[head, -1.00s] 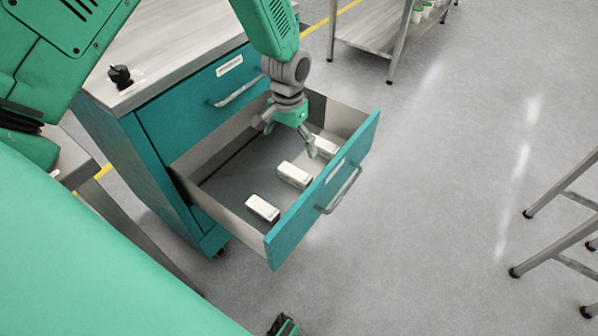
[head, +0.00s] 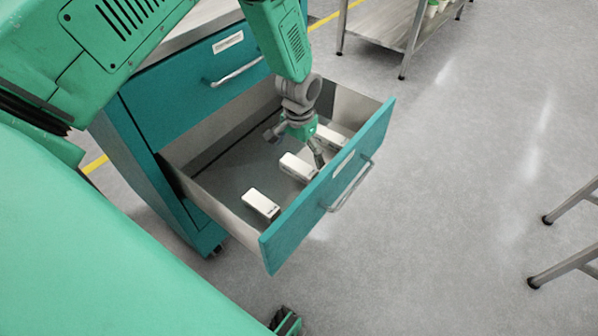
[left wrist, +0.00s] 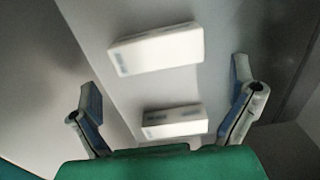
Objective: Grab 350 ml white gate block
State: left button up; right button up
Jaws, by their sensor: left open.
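Three white blocks lie in a row on the floor of the open teal drawer (head: 283,228): a near one (head: 261,204), a middle one (head: 296,167) and a far one (head: 329,136). Their labels are too small to read, so I cannot tell which is the 350 ml one. My left gripper (head: 294,147) is open and empty, pointing down into the drawer over the middle and far blocks. In the left wrist view, one block (left wrist: 157,48) lies ahead of the spread fingers (left wrist: 162,82) and another (left wrist: 175,122) shows between them, close to the palm. My right gripper is not visible.
The drawer's walls surround the blocks, and its front with a handle (head: 350,187) stands close to my left gripper. The cabinet (head: 190,95) is behind it. A metal shelf table (head: 385,25) stands at the back.

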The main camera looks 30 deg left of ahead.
aim_at(300, 164)
pick_arm(q)
notch_tip(300, 164, down, 6)
jog(key=shift+d+r+b, duration=0.15)
jog(key=shift+r+b, duration=0.1)
jog(key=shift+b, duration=0.95)
jog(key=shift+r, duration=0.1)
jog(key=c, duration=0.9)
